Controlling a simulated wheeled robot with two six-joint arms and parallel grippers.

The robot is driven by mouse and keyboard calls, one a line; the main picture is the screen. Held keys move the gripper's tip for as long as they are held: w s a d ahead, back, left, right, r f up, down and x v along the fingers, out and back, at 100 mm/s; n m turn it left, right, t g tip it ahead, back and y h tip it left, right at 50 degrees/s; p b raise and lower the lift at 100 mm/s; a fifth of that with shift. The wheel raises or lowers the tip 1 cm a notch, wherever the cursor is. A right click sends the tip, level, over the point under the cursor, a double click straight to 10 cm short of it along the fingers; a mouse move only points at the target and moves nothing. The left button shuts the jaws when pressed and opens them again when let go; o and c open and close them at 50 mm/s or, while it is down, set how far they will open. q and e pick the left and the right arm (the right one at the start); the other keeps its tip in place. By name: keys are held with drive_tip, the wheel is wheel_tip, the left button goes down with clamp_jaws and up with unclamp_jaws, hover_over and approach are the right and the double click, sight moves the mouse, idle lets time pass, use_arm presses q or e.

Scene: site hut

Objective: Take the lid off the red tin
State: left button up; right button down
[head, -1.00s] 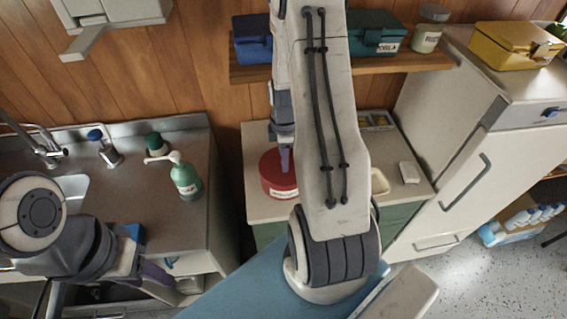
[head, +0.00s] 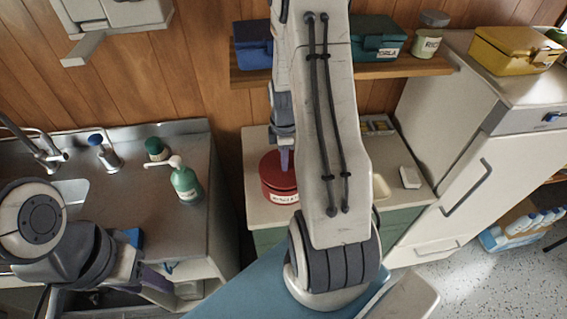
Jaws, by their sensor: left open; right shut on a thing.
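The red tin (head: 279,187) stands upright on the pale counter, with a white label low on its front. My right arm hides its right side. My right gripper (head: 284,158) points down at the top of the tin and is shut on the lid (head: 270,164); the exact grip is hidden. I cannot tell whether the lid is clear of the tin's body. My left gripper (head: 150,277) is open and empty, low at the left in front of the sink unit, far from the tin.
A green pump bottle (head: 186,184) stands on the steel sink top left of the tin. A shelf (head: 415,64) above the tin carries boxes and a jar. A small white block (head: 410,177) lies on the counter at right. A white fridge (head: 470,150) stands further right.

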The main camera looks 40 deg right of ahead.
wheel_tip(320, 180, up, 17)
drive_tip(key=b, duration=0.2)
drive_tip(key=shift+f+b, duration=0.2)
drive_tip(key=shift+b, duration=0.1)
